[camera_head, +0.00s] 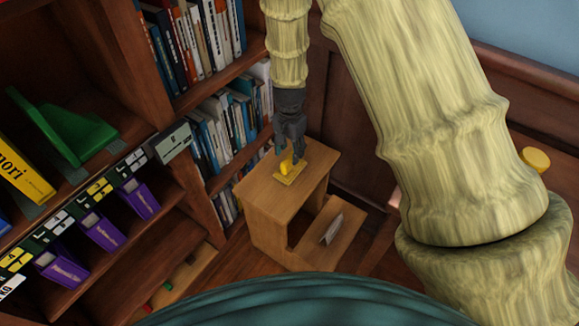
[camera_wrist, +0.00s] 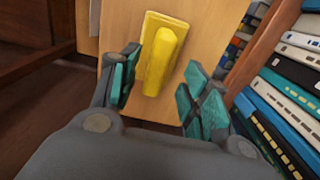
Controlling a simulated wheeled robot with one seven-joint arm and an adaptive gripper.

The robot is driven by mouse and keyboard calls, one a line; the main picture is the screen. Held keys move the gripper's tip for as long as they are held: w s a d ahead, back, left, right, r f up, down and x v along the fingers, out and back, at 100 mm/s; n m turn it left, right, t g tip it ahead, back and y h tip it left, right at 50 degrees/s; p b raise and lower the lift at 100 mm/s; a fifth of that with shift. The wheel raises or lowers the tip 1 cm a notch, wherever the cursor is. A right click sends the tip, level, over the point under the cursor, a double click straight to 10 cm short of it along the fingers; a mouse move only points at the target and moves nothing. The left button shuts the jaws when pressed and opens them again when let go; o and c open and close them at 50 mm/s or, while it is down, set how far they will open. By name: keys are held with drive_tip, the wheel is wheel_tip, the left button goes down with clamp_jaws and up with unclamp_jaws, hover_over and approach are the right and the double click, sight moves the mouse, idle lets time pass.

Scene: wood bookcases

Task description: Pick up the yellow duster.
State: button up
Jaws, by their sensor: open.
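The yellow duster (camera_head: 288,169) lies on top of a small wooden step stool (camera_head: 265,195). It has a flat yellow base and a raised yellow handle. My gripper (camera_head: 289,155) is over the stool top, right at the duster in the head view, and hides part of it. In the wrist view the duster (camera_wrist: 160,58) shows ahead, between the lines of the two teal-padded fingers of my gripper (camera_wrist: 155,90). The fingers are open, one on each side of the handle in that view. I cannot tell how much height is left between fingertips and duster.
Bookcases with rows of books (camera_head: 205,130) stand close behind and left of the stool. Wood panelling is at the right.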

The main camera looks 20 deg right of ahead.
sight(290, 156)
wheel_tip(290, 156, down, 4)
drive_tip(key=shift+s+d+f+b, duration=0.1)
drive_tip(key=shift+f+b, duration=0.1)
drive_tip(key=shift+b, duration=0.25)
drive_tip(key=shift+c, duration=0.4)
clamp_jaws()
drive_tip(key=shift+r, duration=0.2)
drive_tip(key=shift+r, duration=0.3)
drive_tip(key=r, duration=0.1)
drive_tip(key=r+p, duration=0.1)
drive_tip(key=r, duration=0.1)
drive_tip(key=shift+s, duration=0.4)
drive_tip(key=s+a+p, duration=0.1)
drive_tip(key=s+a, duration=0.1)
drive_tip(key=s, duration=0.5)
drive_tip(key=s+a+r, duration=0.1)
drive_tip(key=s+a, duration=0.2)
drive_tip(key=s, duration=0.4)
drive_tip(key=shift+s+a+p, duration=0.15)
drive_tip(key=shift+a+p, duration=0.1)
drive_tip(key=shift+p, duration=0.15)
